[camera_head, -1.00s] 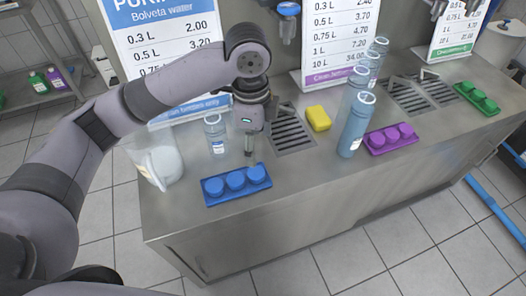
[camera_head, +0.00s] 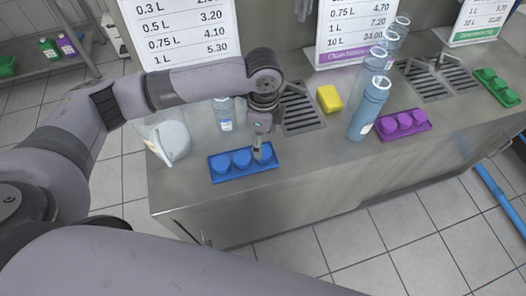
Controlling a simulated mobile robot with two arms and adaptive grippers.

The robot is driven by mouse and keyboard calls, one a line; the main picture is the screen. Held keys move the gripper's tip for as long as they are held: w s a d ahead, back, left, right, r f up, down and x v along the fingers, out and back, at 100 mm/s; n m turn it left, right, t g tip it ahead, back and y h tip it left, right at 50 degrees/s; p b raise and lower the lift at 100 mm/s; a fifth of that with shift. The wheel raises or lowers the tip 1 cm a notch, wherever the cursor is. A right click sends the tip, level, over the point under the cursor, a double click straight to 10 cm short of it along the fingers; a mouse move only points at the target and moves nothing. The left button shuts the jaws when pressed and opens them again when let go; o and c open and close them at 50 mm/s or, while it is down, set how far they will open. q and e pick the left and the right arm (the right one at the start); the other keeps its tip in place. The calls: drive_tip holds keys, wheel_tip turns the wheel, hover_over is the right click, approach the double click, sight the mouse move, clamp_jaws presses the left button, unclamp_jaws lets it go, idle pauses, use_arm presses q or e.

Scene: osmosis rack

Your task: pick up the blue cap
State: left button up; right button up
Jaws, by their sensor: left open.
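A blue tray (camera_head: 219,178) on the steel counter holds a row of three blue caps. The left cap (camera_head: 221,165) and the middle cap (camera_head: 242,158) show clearly. The right cap (camera_head: 265,153) is partly hidden by my left gripper (camera_head: 258,157). My left gripper points down at the right cap with its jaws open. I cannot tell whether the fingers touch the cap. My right gripper is not in view.
A white jug (camera_head: 172,141) and a clear bottle (camera_head: 224,118) stand left of my left gripper. A yellow sponge (camera_head: 329,98), a blue bottle (camera_head: 369,110), other bottles, a purple cap tray (camera_head: 403,132) and a green cap tray (camera_head: 497,86) are to the right. A drain grate (camera_head: 301,112) lies behind.

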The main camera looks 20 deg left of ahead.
sight(263, 154)
use_arm(q)
drive_tip(key=f, duration=0.3)
drive_tip(key=f+p, duration=0.1)
drive_tip(key=f, duration=0.1)
drive_tip(key=shift+s, duration=0.25)
drive_tip(key=c, duration=0.8)
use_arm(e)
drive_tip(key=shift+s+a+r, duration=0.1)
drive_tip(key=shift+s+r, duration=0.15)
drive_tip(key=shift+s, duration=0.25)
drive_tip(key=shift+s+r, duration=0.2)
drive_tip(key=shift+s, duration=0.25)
